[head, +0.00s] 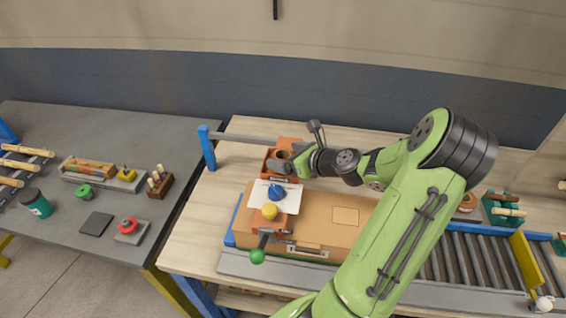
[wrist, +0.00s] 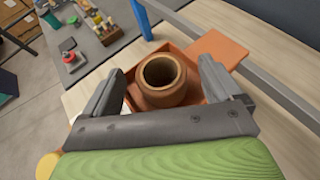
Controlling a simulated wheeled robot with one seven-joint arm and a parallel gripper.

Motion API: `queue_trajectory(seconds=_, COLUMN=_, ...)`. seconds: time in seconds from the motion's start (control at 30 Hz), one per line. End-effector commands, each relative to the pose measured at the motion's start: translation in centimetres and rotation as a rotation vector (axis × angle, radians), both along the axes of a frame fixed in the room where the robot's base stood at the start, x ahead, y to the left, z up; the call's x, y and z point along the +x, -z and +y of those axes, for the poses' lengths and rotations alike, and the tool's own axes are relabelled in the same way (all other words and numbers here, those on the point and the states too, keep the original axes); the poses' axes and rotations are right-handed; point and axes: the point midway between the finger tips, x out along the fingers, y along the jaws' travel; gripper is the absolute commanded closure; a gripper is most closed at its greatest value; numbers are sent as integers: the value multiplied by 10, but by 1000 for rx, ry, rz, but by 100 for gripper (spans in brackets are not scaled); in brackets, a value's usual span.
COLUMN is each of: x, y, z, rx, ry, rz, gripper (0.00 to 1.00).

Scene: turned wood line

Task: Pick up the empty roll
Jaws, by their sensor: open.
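The empty roll is a brown hollow cylinder (wrist: 160,96) with a dark open bore facing up. It stands in an orange tray (wrist: 178,47), and its top also shows in the head view (head: 281,155). My gripper (wrist: 163,68) is open, with one finger on the left and one on the right of the roll in the wrist view. Gaps show between the fingers and the roll, and nothing is held. In the head view my gripper (head: 291,162) is at the tray, and the roll's lower part is hidden.
A tan case (head: 345,216) lies in front of the tray, with a blue knob (head: 276,191), a yellow ball (head: 269,211) and a green ball (head: 257,257) nearby. A grey rail (head: 262,139) runs behind. A roller conveyor (head: 470,255) is at right, a grey table (head: 90,190) at left.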

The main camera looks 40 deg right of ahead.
Motion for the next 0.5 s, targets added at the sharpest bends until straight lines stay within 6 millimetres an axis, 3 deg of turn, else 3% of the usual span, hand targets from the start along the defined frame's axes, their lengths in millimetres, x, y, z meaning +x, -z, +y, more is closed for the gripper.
queue_trajectory(seconds=0.1, x=16, y=8, z=2, rx=1, ry=-3, rz=-1, gripper=8)
queue_trajectory(seconds=0.33, x=18, y=9, z=1, rx=0, ry=1, rz=1, gripper=8)
queue_trajectory(seconds=0.5, x=18, y=9, z=1, rx=0, ry=0, rz=1, gripper=32)
